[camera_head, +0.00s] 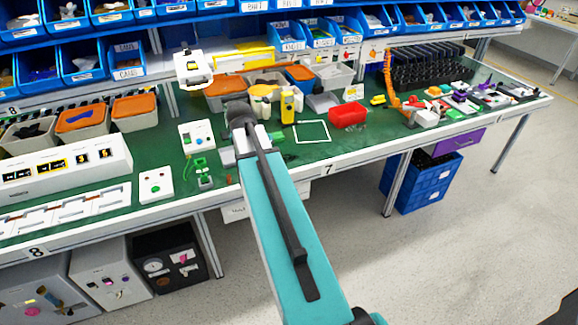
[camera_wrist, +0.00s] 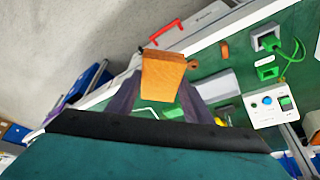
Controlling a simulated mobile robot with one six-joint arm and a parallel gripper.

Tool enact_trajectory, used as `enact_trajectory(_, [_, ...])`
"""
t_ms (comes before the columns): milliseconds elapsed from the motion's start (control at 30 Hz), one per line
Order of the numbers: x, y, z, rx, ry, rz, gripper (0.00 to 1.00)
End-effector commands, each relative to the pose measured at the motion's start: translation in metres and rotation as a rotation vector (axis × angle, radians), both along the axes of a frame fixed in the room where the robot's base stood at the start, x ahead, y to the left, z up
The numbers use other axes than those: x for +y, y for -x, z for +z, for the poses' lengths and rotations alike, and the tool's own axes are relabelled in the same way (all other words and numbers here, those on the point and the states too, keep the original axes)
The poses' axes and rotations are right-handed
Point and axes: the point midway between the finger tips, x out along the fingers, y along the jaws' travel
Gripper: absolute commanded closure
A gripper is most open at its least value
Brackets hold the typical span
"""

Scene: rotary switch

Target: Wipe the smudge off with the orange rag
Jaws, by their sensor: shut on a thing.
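In the wrist view, the orange rag (camera_wrist: 165,70) is a folded block between the two dark fingers of my gripper (camera_wrist: 162,84). My gripper is shut on it and holds it in front of the wrist, over the edge area of the green bench. I cannot tell whether the rag touches a surface. In the head view my teal arm reaches over the bench, and I cannot make out the gripper or rag clearly. A white square outline (camera_head: 312,131) is on the green benchtop (camera_head: 220,190). I cannot make out a smudge in either view.
A white switch panel (camera_head: 196,136) and a white box with a red and green button (camera_head: 155,184) stand to the left. Grey bins with orange contents (camera_head: 136,110) line the back.

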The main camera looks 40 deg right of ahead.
Motion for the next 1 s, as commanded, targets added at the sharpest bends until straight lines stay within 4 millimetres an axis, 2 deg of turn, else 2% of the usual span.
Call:
enact_trajectory(33, [0.015, -0.012, 0.003, -0.003, 0.001, 0.034, 0.72])
enact_trajectory(200, [0.066, -0.040, 0.018, -0.003, -0.002, 0.149, 0.72])
enact_trajectory(500, [0.162, -0.077, 0.046, -0.002, -0.004, 0.378, 0.72])
enact_trajectory(700, [0.233, -0.089, 0.067, -0.001, -0.004, 0.568, 0.72])
enact_trajectory(900, [0.301, -0.087, 0.087, 0.000, -0.004, 0.811, 0.72])
enact_trajectory(1000, [0.320, -0.082, 0.092, 0.001, -0.004, 0.926, 0.72])
